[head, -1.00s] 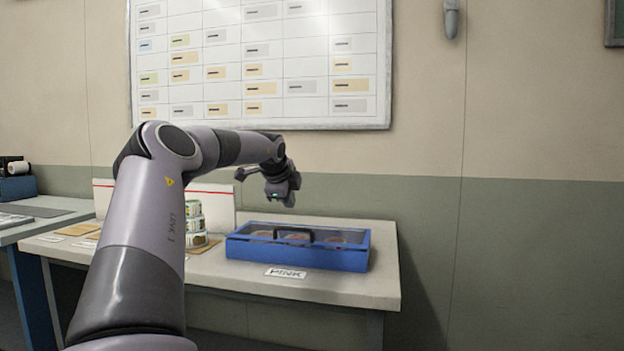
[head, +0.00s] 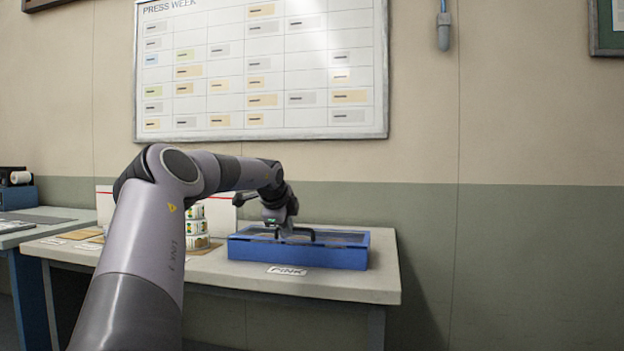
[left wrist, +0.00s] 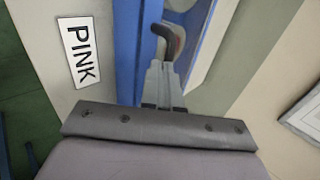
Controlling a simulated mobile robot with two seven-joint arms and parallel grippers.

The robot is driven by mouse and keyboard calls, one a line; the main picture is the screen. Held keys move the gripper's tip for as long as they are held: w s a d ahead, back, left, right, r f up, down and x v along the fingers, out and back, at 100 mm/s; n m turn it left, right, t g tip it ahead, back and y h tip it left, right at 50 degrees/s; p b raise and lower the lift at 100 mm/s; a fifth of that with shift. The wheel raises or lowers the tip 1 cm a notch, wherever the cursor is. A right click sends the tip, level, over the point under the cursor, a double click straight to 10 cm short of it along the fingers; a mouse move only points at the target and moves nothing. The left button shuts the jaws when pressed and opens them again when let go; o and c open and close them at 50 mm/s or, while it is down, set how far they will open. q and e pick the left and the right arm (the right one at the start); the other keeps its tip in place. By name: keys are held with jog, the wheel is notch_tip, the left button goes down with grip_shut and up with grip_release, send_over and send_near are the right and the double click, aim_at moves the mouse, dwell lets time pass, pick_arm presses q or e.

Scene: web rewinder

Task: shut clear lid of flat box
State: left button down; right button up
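The flat blue box (head: 300,254) stands on the table, with a dark-edged clear lid lying low over its top. The lid looks flat, but I cannot tell if it is fully down. A black handle (head: 302,236) shows at the lid's front; its left part is hidden by my left gripper (head: 283,232). In the left wrist view, the fingers of my left gripper (left wrist: 163,72) look close together, at the handle (left wrist: 167,40), against the blue box edge (left wrist: 126,50). Whether the handle is pinched between them is unclear. My right gripper is out of view.
A PINK label (head: 287,270) lies on the grey table (head: 340,286) in front of the box. Stacked label rolls (head: 196,227) stand left of the box, partly behind my arm. The wall with a whiteboard (head: 260,70) rises behind. Table space right of the box is narrow.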

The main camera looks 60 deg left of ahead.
pick_arm(q)
jog(key=shift+d, duration=0.1)
jog(key=v, duration=0.7)
dwell(0.4)
